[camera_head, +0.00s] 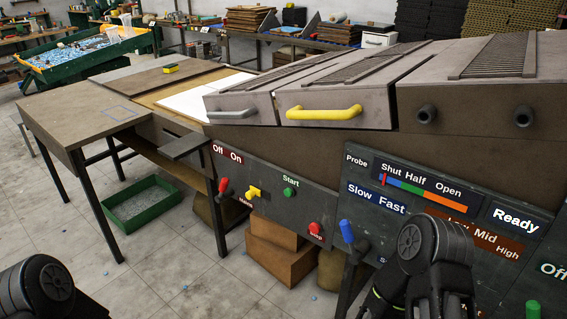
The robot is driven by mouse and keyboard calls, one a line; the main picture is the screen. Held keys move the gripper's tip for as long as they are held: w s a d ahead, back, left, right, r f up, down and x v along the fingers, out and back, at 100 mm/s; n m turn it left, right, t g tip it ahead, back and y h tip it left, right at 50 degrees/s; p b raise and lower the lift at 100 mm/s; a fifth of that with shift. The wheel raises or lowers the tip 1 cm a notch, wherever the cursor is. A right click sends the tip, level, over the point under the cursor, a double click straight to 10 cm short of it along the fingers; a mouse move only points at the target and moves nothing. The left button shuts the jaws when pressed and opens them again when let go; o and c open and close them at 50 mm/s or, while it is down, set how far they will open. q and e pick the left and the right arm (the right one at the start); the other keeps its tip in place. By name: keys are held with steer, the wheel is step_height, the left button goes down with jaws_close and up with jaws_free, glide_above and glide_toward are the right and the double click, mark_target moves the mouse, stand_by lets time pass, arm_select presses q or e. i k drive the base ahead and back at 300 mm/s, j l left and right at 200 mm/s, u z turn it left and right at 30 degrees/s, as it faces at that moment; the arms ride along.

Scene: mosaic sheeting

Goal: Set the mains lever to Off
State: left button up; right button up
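The control panel (275,205) on the machine's front carries an "Off On" label (228,153) at its left end, Off on the left. Below the label is a small red-handled lever (223,185), beside a yellow handle (252,192). A small label reading "Mains" is under the yellow handle. At this size I cannot tell for sure which handle is the mains lever or which setting it is at. Part of my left arm shows at the bottom left corner and part of my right arm at the bottom right. Neither gripper's fingertips show. Neither arm touches these handles.
A green Start button (289,192), a red Stop button (315,228) and a blue-handled lever (346,231) are further right. A yellow bar handle (323,113) sticks out above the panel. A wooden table (70,125) stands left. Boxes (280,260) lie below.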

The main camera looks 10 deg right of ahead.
mark_target(224, 183)
steer(key=i+j+z, duration=0.25)
steer(key=z, duration=0.15)
steer(key=i+j+z, duration=0.15)
steer(key=j+z, duration=0.25)
steer(key=i+j+z, duration=0.15)
steer(key=j+z, duration=0.65)
steer(key=i+j, duration=0.05)
steer(key=j, duration=0.05)
